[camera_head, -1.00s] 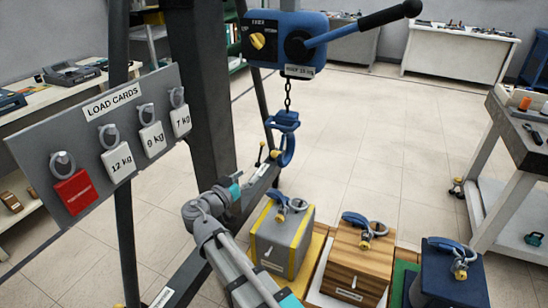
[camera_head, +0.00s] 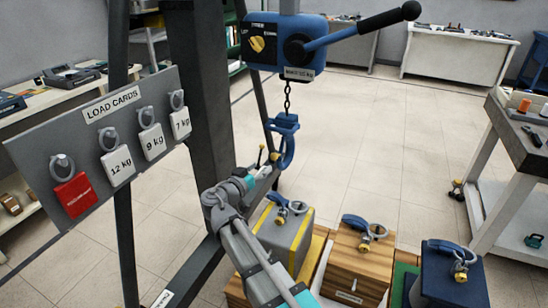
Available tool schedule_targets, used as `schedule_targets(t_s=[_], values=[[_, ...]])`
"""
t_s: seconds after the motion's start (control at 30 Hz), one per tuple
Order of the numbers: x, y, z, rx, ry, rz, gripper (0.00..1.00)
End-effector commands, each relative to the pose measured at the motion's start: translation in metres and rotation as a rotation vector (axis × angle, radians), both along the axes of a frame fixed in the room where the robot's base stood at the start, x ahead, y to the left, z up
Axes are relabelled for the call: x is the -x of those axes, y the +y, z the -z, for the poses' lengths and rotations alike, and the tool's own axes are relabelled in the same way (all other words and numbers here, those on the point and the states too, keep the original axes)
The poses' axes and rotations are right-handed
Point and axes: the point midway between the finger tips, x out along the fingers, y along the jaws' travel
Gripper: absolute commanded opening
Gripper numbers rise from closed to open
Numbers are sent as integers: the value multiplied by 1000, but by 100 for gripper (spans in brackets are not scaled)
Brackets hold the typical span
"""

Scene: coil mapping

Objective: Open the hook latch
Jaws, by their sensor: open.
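The blue hook (camera_head: 289,148) hangs on a short chain below the blue hoist. Its curved lower part shows, but the latch across its mouth is too small to make out. My gripper (camera_head: 268,165) is just left of and below the hook, at the end of my arm that reaches up from the bottom of the view. It is open and appears to hold nothing. The fingers are small and partly hidden by the wrist, so I cannot tell whether they touch the hook.
The hoist (camera_head: 285,42) carries a yellow knob and a long lever. The load-card board (camera_head: 95,118) is at left. A grey box (camera_head: 294,238), a wooden box (camera_head: 353,272) and a blue box (camera_head: 447,280) with shackles stand below. A dark upright post (camera_head: 205,100) is behind my arm.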

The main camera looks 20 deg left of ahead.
Motion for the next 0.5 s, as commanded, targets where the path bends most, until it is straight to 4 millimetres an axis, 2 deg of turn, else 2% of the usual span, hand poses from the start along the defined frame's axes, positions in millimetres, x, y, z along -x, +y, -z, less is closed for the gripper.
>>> schedule_targets(t_s=[0.3,0.5], values=[[-46,-12,0,0,0,1,70],[-65,-17,0,0,0,0,70]])
